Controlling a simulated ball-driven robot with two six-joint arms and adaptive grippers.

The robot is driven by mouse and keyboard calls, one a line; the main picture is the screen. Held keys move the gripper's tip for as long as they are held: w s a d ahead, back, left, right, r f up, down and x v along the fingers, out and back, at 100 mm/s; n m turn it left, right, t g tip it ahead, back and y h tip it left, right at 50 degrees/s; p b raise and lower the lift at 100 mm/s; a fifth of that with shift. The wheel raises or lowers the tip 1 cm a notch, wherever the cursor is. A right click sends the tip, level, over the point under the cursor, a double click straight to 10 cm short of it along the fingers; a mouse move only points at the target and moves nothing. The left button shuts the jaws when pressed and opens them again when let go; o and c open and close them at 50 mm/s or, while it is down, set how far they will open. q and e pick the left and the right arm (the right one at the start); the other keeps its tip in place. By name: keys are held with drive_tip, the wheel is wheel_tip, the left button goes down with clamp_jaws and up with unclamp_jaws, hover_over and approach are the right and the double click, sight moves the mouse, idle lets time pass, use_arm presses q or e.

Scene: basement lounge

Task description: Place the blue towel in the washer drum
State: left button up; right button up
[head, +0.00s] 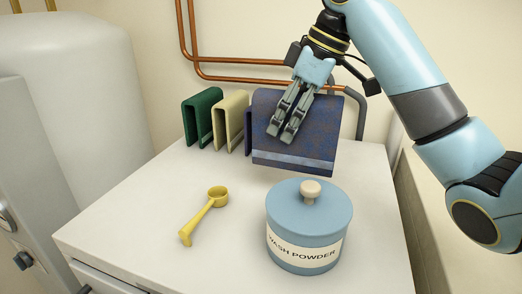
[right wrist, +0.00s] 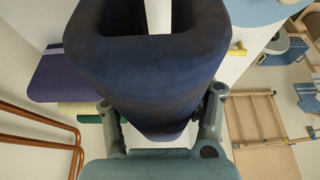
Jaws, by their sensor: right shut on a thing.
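The blue towel (head: 318,130), a folded dark blue piece with a paler band near its lower edge, is held by my right gripper (head: 284,132) above the back of the white top. In the right wrist view the towel (right wrist: 150,85) fills the middle, between the fingers of my right gripper (right wrist: 160,130). The gripper is shut on it. No drum opening shows in either view. My left gripper is in neither view.
A green towel (head: 203,118) and a cream towel (head: 231,120) stand folded at the back; a purple one (right wrist: 62,72) shows beside them. Copper pipes (head: 195,45) run behind.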

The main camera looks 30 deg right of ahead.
sight(264, 146)
drive_tip(key=w+f+b, duration=0.1)
drive_tip(key=w+a+f+b, duration=0.1)
drive_tip(key=w, duration=0.1)
drive_tip(key=w+a+f+b, duration=0.1)
drive_tip(key=w, duration=0.1)
drive_tip(key=shift+w+f, duration=0.25)
drive_tip(key=shift+f, duration=0.1)
drive_tip(key=shift+w+f, duration=0.1)
drive_tip(key=shift+w, duration=0.15)
drive_tip(key=shift+s+d+f, duration=0.1)
drive_tip(key=shift+f, duration=0.15)
wheel_tip(264, 146, down, 2)
drive_tip(key=shift+s+d+f+p, duration=0.1)
drive_tip(key=shift+s+f+p, duration=0.05)
drive_tip(key=shift+p, duration=0.35)
drive_tip(key=shift+f, duration=0.45)
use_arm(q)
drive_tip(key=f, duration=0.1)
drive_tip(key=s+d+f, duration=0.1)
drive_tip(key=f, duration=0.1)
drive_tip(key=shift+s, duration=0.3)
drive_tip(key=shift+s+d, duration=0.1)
use_arm(e)
drive_tip(key=shift+f, duration=0.1)
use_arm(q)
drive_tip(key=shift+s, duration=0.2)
use_arm(e)
drive_tip(key=o, duration=1.3)
